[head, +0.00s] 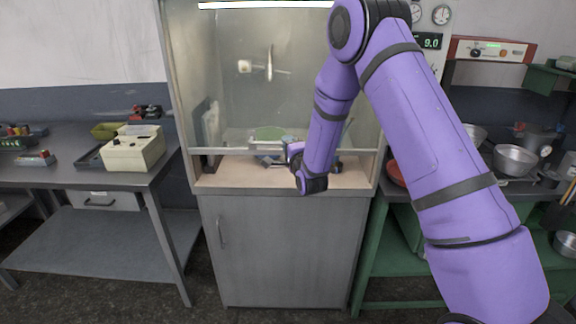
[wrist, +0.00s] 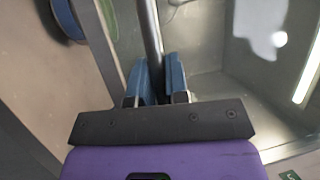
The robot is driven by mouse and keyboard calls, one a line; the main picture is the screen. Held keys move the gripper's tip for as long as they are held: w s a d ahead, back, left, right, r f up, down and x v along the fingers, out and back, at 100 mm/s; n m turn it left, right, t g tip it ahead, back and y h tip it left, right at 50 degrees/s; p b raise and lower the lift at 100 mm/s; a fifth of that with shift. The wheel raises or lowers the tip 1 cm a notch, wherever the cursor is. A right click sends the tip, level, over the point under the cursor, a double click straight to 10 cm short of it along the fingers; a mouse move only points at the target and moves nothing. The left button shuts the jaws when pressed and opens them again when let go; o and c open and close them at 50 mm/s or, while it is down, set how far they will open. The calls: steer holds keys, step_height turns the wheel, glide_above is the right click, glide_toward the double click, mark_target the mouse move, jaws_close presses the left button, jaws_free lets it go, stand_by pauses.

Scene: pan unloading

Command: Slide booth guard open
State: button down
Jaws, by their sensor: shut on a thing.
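The booth guard (head: 225,95) is a clear pane across the front of the grey booth, with a pale rail (head: 222,151) along its lower edge. A gap shows between this rail and the booth floor. My gripper (head: 291,146) is at the rail, right of its middle. In the wrist view the blue fingers of my gripper (wrist: 156,62) stand on either side of a grey bar (wrist: 149,30), shut on it. The bar looks like part of the guard. My arm hides the right part of the pane.
Inside the booth are a green disc (head: 269,133) and a wall fitting (head: 268,66). A cabinet (head: 282,250) stands below. A left bench (head: 75,172) holds a beige device (head: 134,149). Metal pans (head: 514,160) stand on the right bench.

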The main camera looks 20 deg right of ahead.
glide_toward(282, 44)
steer(key=x, duration=0.5)
steer(key=c, duration=1.1)
jaws_free()
steer(key=shift+c, duration=0.2)
steer(key=a+v, duration=0.1)
steer(key=v, duration=0.9)
steer(key=shift+s+d, duration=0.4)
steer(key=shift+d, duration=0.1)
